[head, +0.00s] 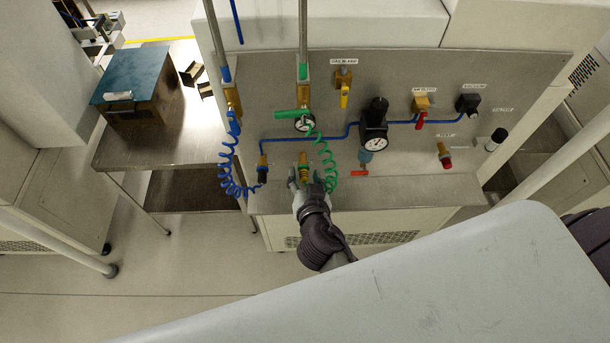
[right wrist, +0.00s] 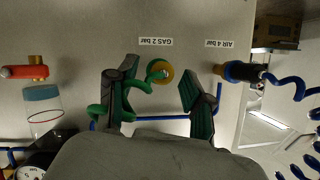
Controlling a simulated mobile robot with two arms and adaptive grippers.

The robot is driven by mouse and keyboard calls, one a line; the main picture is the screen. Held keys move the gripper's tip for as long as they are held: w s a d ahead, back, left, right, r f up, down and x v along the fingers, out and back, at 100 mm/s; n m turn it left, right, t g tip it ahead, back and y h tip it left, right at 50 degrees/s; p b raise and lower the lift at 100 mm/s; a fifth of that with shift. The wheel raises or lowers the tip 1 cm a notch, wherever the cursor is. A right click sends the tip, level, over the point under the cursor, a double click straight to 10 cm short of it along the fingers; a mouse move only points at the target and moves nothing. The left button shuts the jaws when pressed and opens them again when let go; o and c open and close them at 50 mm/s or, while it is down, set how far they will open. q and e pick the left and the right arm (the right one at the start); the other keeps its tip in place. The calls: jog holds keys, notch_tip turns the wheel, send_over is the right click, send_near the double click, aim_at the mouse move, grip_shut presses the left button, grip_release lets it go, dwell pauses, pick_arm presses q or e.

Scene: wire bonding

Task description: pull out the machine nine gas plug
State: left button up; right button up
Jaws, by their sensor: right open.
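The gas plug (head: 303,167) is a brass fitting on the grey metal panel, with a coiled green hose (head: 328,165) beside it. In the right wrist view the plug (right wrist: 161,73) is a round yellow end with green hose at it, near an upside-down "GAS 2 bar" label (right wrist: 156,41). My right gripper (head: 306,184) is open just in front of the plug. In the right wrist view its two fingers (right wrist: 157,90) stand on either side of the plug, with a gap to it. My left gripper is not in view.
The air plug (head: 262,170) with its coiled blue hose (head: 236,188) sits left of the gas plug. A black regulator with gauge (head: 374,140), valves and a red-ended fitting (head: 445,155) stand to the right. A steel table (head: 135,155) with a box is at left.

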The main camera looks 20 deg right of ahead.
aim_at(303, 182)
grip_shut()
jog(key=shift+s+a+f, duration=0.1)
jog(key=shift+s+f, duration=0.05)
jog(key=shift+s, duration=0.15)
jog(key=shift+s+a+b, duration=0.25)
jog(key=shift+s+b, duration=0.2)
jog(key=shift+s, duration=0.4)
jog(key=shift+s+a+b, duration=0.2)
jog(key=shift+s+b, duration=0.2)
jog(key=shift+s, duration=0.4)
